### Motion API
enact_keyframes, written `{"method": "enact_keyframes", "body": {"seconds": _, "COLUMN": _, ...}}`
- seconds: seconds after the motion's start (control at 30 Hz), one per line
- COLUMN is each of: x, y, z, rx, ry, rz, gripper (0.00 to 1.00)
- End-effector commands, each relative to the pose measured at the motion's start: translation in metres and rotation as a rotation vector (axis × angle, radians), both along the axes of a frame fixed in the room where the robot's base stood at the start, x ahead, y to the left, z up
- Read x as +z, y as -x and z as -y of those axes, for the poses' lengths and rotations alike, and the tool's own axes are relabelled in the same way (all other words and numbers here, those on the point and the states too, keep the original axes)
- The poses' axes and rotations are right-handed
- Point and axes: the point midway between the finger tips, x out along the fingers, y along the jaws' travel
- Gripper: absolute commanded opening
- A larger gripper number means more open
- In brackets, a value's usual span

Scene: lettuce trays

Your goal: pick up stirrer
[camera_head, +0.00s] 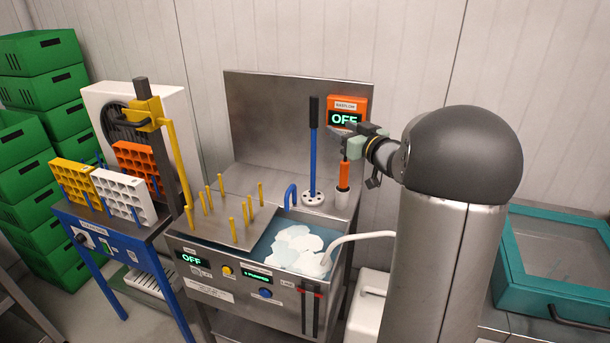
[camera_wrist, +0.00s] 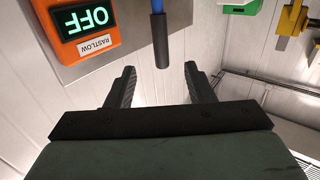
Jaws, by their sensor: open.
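The stirrer, a blue rod with a black handle (camera_head: 314,120), stands upright in a white holder (camera_head: 313,199) at the back of the steel basin. In the wrist view the stirrer's black handle (camera_wrist: 161,45) and a bit of its blue rod show at the top, beyond the fingertips and roughly centred between them. My gripper (camera_wrist: 160,72) is open and empty, with both fingers apart. In the head view my gripper (camera_head: 335,132) is just right of the stirrer's upper part. I cannot tell from the head view whether it touches the rod.
An orange-handled tool (camera_head: 344,176) stands in a white cup below my gripper. An orange box reading OFF (camera_head: 347,109) is on the steel back panel (camera_head: 270,120) behind. The basin (camera_head: 305,228) holds water and pale pieces. Yellow pegs (camera_head: 245,212) stand to the left.

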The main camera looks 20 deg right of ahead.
Motion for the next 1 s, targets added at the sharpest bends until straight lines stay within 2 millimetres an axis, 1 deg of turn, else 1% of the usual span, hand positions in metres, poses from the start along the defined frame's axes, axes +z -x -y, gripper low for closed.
{"method": "enact_keyframes", "body": {"seconds": 0.03, "x": 0.002, "y": -0.013, "z": -0.003, "rx": 0.003, "ry": -0.001, "rz": -0.002, "gripper": 0.48}}
{"method": "enact_keyframes", "body": {"seconds": 0.1, "x": 0.002, "y": -0.028, "z": -0.006, "rx": 0.002, "ry": 0.0, "rz": -0.001, "gripper": 0.48}}
{"method": "enact_keyframes", "body": {"seconds": 0.2, "x": 0.002, "y": -0.049, "z": -0.01, "rx": 0.002, "ry": -0.001, "rz": -0.001, "gripper": 0.48}}
{"method": "enact_keyframes", "body": {"seconds": 0.3, "x": 0.001, "y": -0.066, "z": -0.012, "rx": 0.002, "ry": 0.0, "rz": -0.001, "gripper": 0.48}}
{"method": "enact_keyframes", "body": {"seconds": 0.4, "x": 0.001, "y": -0.076, "z": -0.014, "rx": 0.0, "ry": 0.001, "rz": -0.002, "gripper": 0.48}}
{"method": "enact_keyframes", "body": {"seconds": 0.57, "x": 0.001, "y": -0.085, "z": -0.016, "rx": -0.001, "ry": 0.001, "rz": -0.001, "gripper": 0.48}}
{"method": "enact_keyframes", "body": {"seconds": 0.67, "x": 0.002, "y": -0.098, "z": -0.018, "rx": 0.001, "ry": 0.0, "rz": -0.002, "gripper": 0.48}}
{"method": "enact_keyframes", "body": {"seconds": 0.8, "x": 0.001, "y": -0.119, "z": -0.021, "rx": 0.0, "ry": 0.001, "rz": -0.001, "gripper": 0.48}}
{"method": "enact_keyframes", "body": {"seconds": 0.9, "x": 0.001, "y": -0.129, "z": -0.023, "rx": 0.0, "ry": 0.001, "rz": -0.001, "gripper": 0.48}}
{"method": "enact_keyframes", "body": {"seconds": 1.0, "x": -0.001, "y": -0.133, "z": -0.023, "rx": -0.001, "ry": 0.002, "rz": -0.002, "gripper": 0.48}}
